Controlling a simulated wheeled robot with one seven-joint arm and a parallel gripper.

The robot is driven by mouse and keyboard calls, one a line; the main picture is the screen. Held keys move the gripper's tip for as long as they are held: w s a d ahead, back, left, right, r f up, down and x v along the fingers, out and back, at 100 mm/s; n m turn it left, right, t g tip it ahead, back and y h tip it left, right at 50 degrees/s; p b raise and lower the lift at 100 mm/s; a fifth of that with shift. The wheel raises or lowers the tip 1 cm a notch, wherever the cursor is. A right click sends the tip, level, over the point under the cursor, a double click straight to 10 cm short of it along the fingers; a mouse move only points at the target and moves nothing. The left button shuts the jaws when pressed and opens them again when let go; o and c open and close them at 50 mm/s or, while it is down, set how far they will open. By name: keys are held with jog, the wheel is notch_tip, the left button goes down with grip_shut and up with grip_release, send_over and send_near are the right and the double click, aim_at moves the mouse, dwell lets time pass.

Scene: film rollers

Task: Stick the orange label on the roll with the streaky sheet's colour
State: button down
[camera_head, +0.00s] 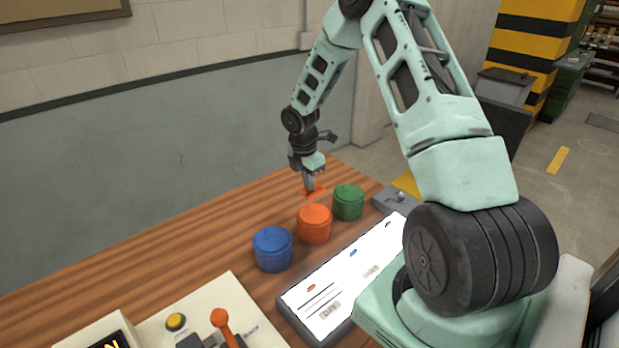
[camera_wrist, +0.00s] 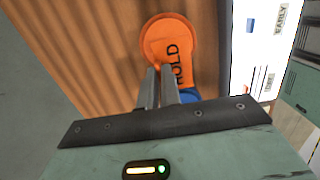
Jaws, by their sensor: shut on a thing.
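My gripper (camera_head: 310,187) points down above the orange roll (camera_head: 314,224), shut on an orange label (camera_head: 316,190). In the wrist view the held label (camera_wrist: 174,62) carries the dark word "HOLD" and overlaps the orange roll's round top (camera_wrist: 158,30), so the gap between them is hard to judge. The blue roll (camera_head: 272,249) stands nearer and the green roll (camera_head: 348,202) farther along the row. A white lit panel (camera_head: 342,284) beside them has dark lines next to a red-orange mark (camera_head: 310,288) at its near end, and a blue mark (camera_head: 353,253) mid-panel.
A control box (camera_head: 175,322) with a yellow button and an orange-topped lever (camera_head: 222,322) sits at the near left. A grey device (camera_head: 394,201) stands beyond the panel. The wooden table (camera_head: 150,262) is clear left of the rolls.

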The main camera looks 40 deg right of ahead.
jog(key=shift+d+f, duration=0.1)
jog(key=shift+d, duration=0.15)
jog(key=b, duration=0.5)
send_over(311, 211)
jog(key=f, duration=0.5)
jog(key=shift+w+a+f, duration=0.15)
jog(key=shift+w+f, duration=0.05)
jog(key=shift+f, duration=0.05)
jog(key=shift+f+b, duration=0.7)
jog(key=shift+f, duration=0.75)
jog(key=shift+p, duration=0.4)
jog(key=shift+f, duration=0.25)
dwell(0.4)
jog(key=c, duration=1)
grip_release()
jog(key=shift+r+p, duration=3.2)
jog(key=shift+r, duration=0.35)
